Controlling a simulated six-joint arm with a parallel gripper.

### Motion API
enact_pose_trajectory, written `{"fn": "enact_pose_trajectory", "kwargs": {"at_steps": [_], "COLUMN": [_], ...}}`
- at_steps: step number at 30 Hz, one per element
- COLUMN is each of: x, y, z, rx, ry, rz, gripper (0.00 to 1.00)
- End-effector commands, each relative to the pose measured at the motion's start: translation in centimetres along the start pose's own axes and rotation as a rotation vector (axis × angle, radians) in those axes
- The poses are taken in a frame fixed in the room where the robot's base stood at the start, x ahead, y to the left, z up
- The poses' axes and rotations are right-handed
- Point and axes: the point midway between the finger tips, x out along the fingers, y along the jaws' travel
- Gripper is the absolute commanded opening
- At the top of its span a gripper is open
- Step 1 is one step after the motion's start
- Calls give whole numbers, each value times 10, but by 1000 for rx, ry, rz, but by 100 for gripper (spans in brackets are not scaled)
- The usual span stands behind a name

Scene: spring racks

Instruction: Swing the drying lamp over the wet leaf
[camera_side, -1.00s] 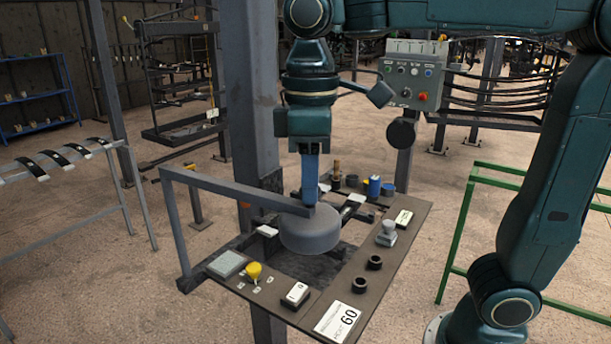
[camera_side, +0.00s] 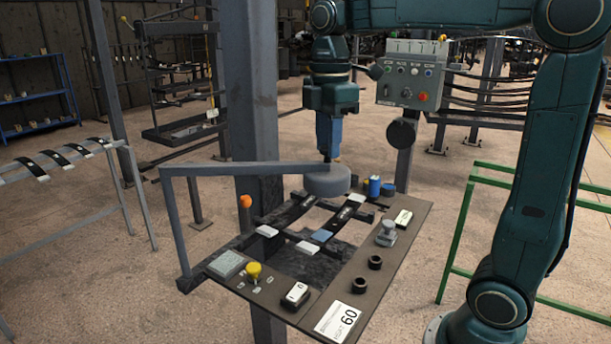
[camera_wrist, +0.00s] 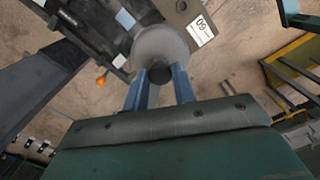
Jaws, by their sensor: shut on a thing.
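The drying lamp is a round grey head (camera_side: 322,183) on a flat grey swing arm (camera_side: 235,169) hinged to a post at the bench's left. My gripper (camera_side: 327,157) is above the head; in the wrist view its blue fingers (camera_wrist: 160,80) are shut on the dark knob (camera_wrist: 160,72) on top of the grey head (camera_wrist: 160,44). The head hangs over the back of the bench, behind most of the dark leaves. One leaf (camera_side: 337,219) has a blue end and a pale end; others have pale ends. I cannot tell which leaf is wet.
The dark bench (camera_side: 395,250) carries a yellow button (camera_side: 253,271), a white switch (camera_side: 295,295), black rings (camera_side: 375,262) and a blue cylinder (camera_side: 374,187) right of the lamp. A thick column (camera_side: 252,90) rises behind.

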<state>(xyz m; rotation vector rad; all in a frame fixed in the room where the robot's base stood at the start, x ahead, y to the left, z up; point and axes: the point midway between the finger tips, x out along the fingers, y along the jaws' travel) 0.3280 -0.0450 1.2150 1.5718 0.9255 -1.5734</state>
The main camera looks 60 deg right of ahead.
Motion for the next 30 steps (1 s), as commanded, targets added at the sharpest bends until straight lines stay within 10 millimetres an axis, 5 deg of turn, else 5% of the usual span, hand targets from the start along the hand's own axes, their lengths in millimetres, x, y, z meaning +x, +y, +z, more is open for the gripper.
{"fn": "enact_pose_trajectory", "kwargs": {"at_steps": [15,30], "x": [-1,-1], "y": [67,76], "z": [22,23], "rx": [-229,-267], "ry": [1,1], "rz": [3,5], "gripper": [0,0]}}
